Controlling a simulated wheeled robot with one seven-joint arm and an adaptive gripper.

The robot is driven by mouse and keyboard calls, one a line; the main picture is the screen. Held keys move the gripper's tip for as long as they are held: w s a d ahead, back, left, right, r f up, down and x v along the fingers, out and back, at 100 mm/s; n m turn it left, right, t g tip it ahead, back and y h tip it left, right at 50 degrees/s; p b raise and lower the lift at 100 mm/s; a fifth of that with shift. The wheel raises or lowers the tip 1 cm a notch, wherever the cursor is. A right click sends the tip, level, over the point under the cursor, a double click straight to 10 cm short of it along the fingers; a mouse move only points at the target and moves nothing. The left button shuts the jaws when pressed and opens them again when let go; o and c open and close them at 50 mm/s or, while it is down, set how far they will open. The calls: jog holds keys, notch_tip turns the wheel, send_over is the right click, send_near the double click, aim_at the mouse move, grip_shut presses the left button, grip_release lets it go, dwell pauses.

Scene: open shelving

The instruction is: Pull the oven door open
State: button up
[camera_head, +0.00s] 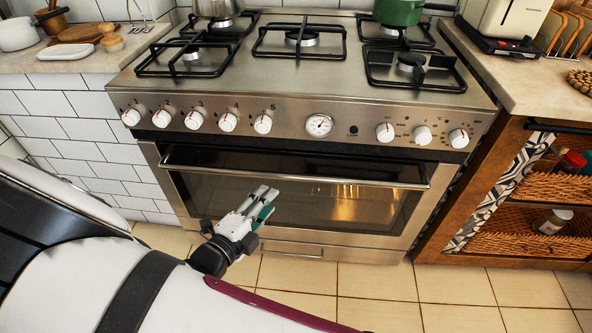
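The oven door (360,205) is a dark glass panel in a steel frame on the front of the range, and it looks shut. A warm light shows behind the glass at the right. A long horizontal steel handle (350,183) runs across the top of the door. My gripper (266,196) is in front of the door, left of its middle, with its fingers pointing up toward the handle. The fingertips appear just below the handle in the picture; I cannot tell whether they touch it. The fingers lie close together, and any gap between them is too small to judge.
Above the door is a panel with white knobs (228,122) and a dial (319,125). A green pot (398,12) stands on the hob (240,75). A wooden cabinet (480,200) with baskets is at the right. The tiled floor (375,295) before the oven looks clear.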

aim_at(290, 179)
jog(key=b+x, duration=0.3)
jog(key=x, duration=0.9)
jog(key=shift+w+d+f+b, duration=0.1)
jog(key=shift+w+d+b, duration=0.05)
jog(key=shift+w+b, duration=0.15)
jog(key=shift+s, duration=0.1)
grip_shut()
